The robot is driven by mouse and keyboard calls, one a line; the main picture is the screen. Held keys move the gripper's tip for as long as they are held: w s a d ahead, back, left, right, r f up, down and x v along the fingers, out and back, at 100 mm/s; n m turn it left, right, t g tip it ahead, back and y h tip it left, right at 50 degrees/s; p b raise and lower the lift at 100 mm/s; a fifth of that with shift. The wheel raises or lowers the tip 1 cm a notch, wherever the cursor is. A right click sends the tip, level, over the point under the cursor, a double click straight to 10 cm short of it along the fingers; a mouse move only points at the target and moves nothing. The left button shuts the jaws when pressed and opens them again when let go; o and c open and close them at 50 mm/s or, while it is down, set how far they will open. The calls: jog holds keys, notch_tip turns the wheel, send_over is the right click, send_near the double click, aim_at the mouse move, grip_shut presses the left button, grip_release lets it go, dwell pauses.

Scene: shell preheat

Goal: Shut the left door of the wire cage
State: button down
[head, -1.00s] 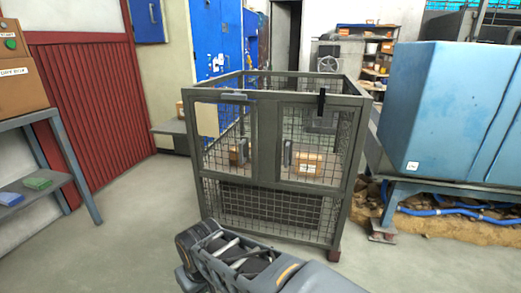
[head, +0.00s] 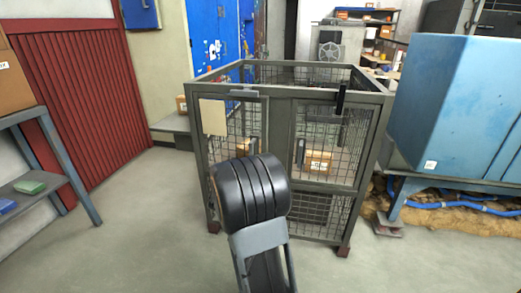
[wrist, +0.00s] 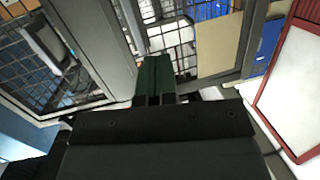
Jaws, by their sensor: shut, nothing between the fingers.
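The grey wire cage (head: 292,190) stands ahead in the head view, with two door bays in its upper front. The left bay (head: 231,93) has a beige plate (head: 213,117) at its upper left. My arm hides its lower part, and I cannot tell how far its door stands open. The right door (head: 318,185) looks in line with the front and has a handle (head: 300,152). In the wrist view my gripper (wrist: 155,75) is shut and empty, close to a grey frame bar, with mesh and the beige plate (wrist: 220,45) beyond. Contact is unclear. The head view hides my fingers.
A blue machine (head: 447,110) on a stand is close to the cage's right. A grey shelf (head: 60,165) with boxes stands at the left. A cardboard box (head: 319,160) shows through the right mesh. The floor (head: 125,225) between shelf and cage is clear.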

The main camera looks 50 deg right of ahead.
aim_at(262, 148)
jog(key=w+d+h+b, duration=0.1)
jog(key=d, duration=0.5)
jog(key=w+d+m+g+h+b, duration=0.1)
jog(key=d, duration=0.4)
jog(key=w+d+m+g+h+b, duration=0.1)
jog(key=d, duration=0.5)
jog(key=shift+w+d+h+b, duration=0.25)
jog(key=shift+d+h+b, duration=0.05)
jog(key=shift+h+b, duration=0.1)
jog(key=shift+w+d, duration=0.1)
